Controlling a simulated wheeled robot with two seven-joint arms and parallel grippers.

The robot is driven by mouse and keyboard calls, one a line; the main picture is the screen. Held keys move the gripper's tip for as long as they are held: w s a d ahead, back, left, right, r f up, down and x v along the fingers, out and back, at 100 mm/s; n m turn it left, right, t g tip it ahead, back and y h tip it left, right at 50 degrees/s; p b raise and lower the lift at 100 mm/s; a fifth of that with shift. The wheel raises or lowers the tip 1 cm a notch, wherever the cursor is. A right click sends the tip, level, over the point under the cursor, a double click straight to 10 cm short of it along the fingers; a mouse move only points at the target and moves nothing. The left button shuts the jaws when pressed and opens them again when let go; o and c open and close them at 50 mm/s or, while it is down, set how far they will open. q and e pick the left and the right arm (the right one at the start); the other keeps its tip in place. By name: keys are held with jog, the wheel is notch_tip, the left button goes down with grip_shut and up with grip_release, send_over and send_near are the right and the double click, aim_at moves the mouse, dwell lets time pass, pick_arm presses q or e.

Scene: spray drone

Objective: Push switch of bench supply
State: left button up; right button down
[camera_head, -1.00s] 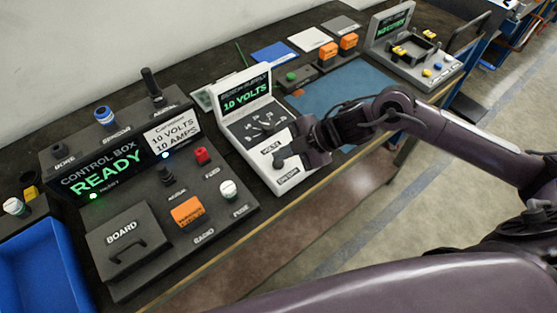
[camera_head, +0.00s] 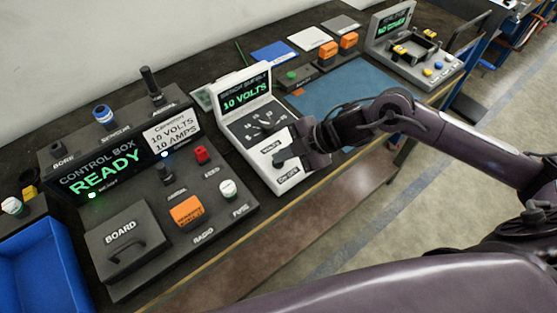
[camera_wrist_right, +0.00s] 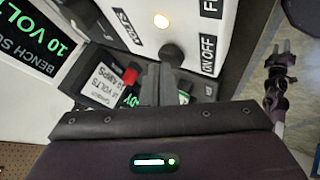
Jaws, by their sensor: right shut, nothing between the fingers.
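The bench supply (camera_head: 245,101) is a white sloped box with a dark dial panel. Its display (camera_head: 246,92) reads 10 VOLTS in green. My right gripper (camera_head: 280,158) is over the lower part of its face, with its fingers shut and empty. In the right wrist view, the switch (camera_wrist_right: 172,53) is a dark round-ended lever beside the ON/OFF label (camera_wrist_right: 208,55). The shut fingertips (camera_wrist_right: 161,66) are right at the switch; whether they touch it I cannot tell. A lit lamp (camera_wrist_right: 161,20) shows on the white face.
The control box (camera_head: 105,175), showing READY, stands left of the supply with knobs and a board lid (camera_head: 125,240). A blue mat (camera_head: 345,88) lies right of the supply. A dark jointed part (camera_wrist_right: 280,75), perhaps my left arm, shows in the wrist view.

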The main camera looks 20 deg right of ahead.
jog(key=shift+f, duration=0.15)
dwell(0.4)
jog(key=shift+r+p, duration=0.55)
jog(key=shift+r, duration=0.1)
notch_tip(320, 180, up, 6)
jog(key=p, duration=0.5)
jog(key=shift+p, duration=0.35)
